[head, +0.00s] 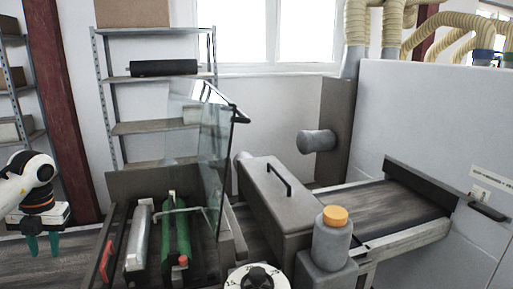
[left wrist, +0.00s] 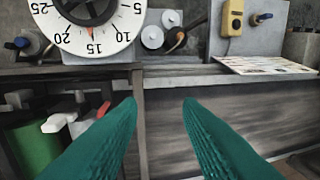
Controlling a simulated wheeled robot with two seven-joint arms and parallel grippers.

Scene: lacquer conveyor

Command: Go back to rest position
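My left gripper (head: 42,244) hangs at the far left of the head view, its teal fingers pointing down over the dark conveyor belt (head: 78,262). In the left wrist view the two teal fingers (left wrist: 160,104) are spread apart with nothing between them. The gripper is open and empty, to the left of the lacquer machine (head: 228,232). My right gripper is in neither view.
The machine's glass cover (head: 214,150) stands raised over a green roller (head: 182,232). A grey bottle with an orange cap (head: 333,230) stands right of it. A white dial (left wrist: 92,22) shows in the wrist view. Shelving (head: 150,127) stands behind.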

